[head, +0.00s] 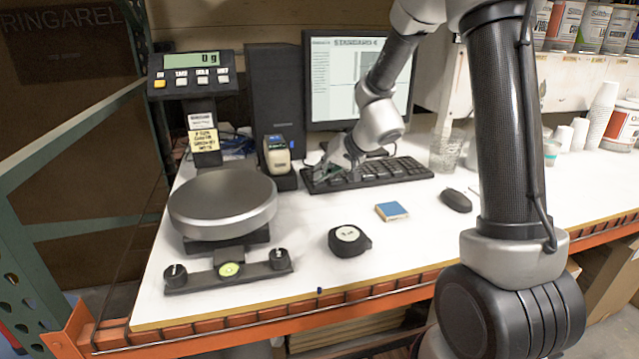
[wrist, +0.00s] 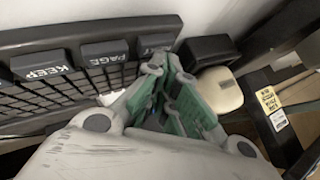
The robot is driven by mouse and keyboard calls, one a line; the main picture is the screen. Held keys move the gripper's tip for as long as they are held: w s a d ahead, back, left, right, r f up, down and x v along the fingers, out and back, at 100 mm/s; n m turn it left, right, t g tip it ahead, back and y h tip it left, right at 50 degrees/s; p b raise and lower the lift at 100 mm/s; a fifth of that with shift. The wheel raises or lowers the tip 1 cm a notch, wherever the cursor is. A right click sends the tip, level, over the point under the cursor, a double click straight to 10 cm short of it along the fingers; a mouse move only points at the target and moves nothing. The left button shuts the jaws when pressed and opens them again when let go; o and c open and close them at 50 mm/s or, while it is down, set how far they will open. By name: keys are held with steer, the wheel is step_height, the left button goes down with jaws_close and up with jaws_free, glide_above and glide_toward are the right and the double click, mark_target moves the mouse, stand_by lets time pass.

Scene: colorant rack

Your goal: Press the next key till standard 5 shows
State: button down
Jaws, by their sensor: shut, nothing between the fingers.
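The monitor (head: 335,85) at the back shows the heading "STANDARD 4". The black keyboard (head: 395,172) lies on the table in front of it. In the wrist view the keyboard (wrist: 35,100) has large keys: one reads KEEP (wrist: 42,65) and one reads PAGE (wrist: 105,53). A third large key (wrist: 154,40) is at the end of that row; its label is too unclear to read. My gripper (head: 335,172) is shut and empty at the keyboard's left end. In the wrist view its fingertips (wrist: 163,72) are close to the third key; I cannot tell whether they touch it.
A scale (head: 222,205) with a display reading 0 g stands at the left. A handheld device (head: 277,155) sits left of the keyboard. A tape measure (head: 349,240), a blue-topped block (head: 391,211) and a mouse (head: 456,200) lie in front. Cups (head: 603,115) stand at the right.

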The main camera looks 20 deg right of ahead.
steer(key=shift+r, duration=0.7)
steer(key=shift+r, duration=2.5)
step_height(320, 180, up, 4)
steer(key=shift+f, duration=0.1)
steer(key=shift+f, duration=4.45)
steer(key=shift+f, duration=0.1)
